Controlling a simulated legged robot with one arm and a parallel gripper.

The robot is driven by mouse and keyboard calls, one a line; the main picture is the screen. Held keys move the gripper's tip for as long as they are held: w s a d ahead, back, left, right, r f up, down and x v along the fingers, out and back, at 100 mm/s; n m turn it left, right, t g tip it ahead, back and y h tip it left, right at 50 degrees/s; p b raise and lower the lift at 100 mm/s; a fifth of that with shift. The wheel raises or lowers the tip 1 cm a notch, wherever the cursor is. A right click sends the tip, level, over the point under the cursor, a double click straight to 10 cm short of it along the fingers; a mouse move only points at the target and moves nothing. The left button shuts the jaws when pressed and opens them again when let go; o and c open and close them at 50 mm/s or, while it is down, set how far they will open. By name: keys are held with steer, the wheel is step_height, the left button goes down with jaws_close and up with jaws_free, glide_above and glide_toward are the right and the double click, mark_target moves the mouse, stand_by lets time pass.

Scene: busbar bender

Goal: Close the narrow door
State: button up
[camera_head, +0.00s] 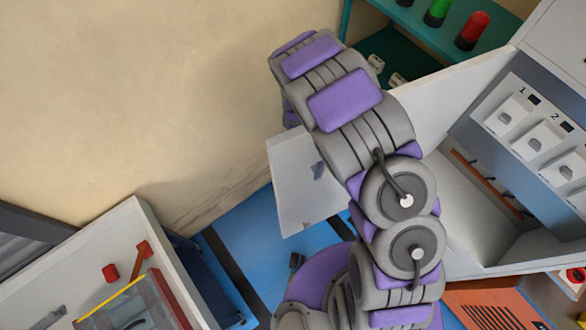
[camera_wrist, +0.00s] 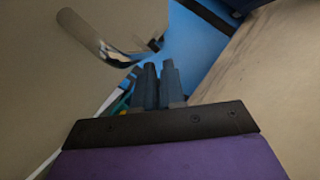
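The narrow door (camera_head: 300,200) is a white panel standing open from the cabinet at the right of the head view. My arm crosses in front of it and hides its middle. A small grey latch part shows near its free edge. In the wrist view the door's pale face (camera_wrist: 50,90) fills the left, with a shiny curved handle (camera_wrist: 95,38). My gripper (camera_wrist: 158,68) points along this face, its dark fingers close together with nothing visible between them. It appears apart from the handle. In the head view the gripper is hidden behind my arm.
The cabinet (camera_head: 465,205) holds numbered white switches. Green shelves (camera_head: 410,35) with green and red items stand behind the door. A beige wall (camera_head: 130,90) is close by and fills the right of the wrist view. A white-topped bench (camera_head: 80,255) stands lower left; blue floor lies between.

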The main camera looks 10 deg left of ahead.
steer(key=o, duration=0.5)
steer(key=shift+d, duration=0.25)
steer(key=shift+a, duration=0.1)
steer(key=b+v, duration=0.2)
steer(key=v, duration=1.5)
steer(key=shift+r, duration=0.2)
steer(key=shift+w, duration=0.1)
